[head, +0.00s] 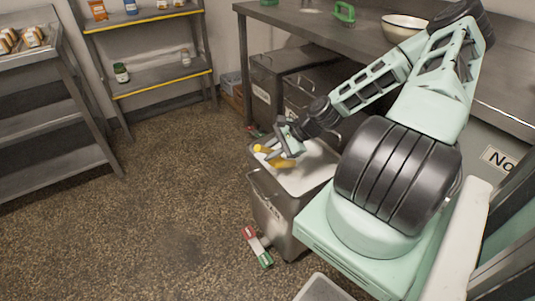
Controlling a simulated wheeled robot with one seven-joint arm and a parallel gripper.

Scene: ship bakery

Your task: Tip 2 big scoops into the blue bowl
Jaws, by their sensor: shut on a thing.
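My gripper (283,148) is shut on a yellow scoop (283,163). It holds the scoop at the mouth of an open metal bin (270,205) filled with white powder (308,172). I cannot tell whether the scoop touches the powder or holds any. A pale, cream-looking bowl (402,28) stands on the metal counter behind my arm. Its inside is only partly seen, and no clearly blue bowl shows.
Lidded metal bins (282,65) stand under the counter (310,22). A green tool (344,13) lies on the counter. A red, white and green object (256,246) lies on the floor by the open bin. Shelves (155,75) stand at the back left. The left floor is clear.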

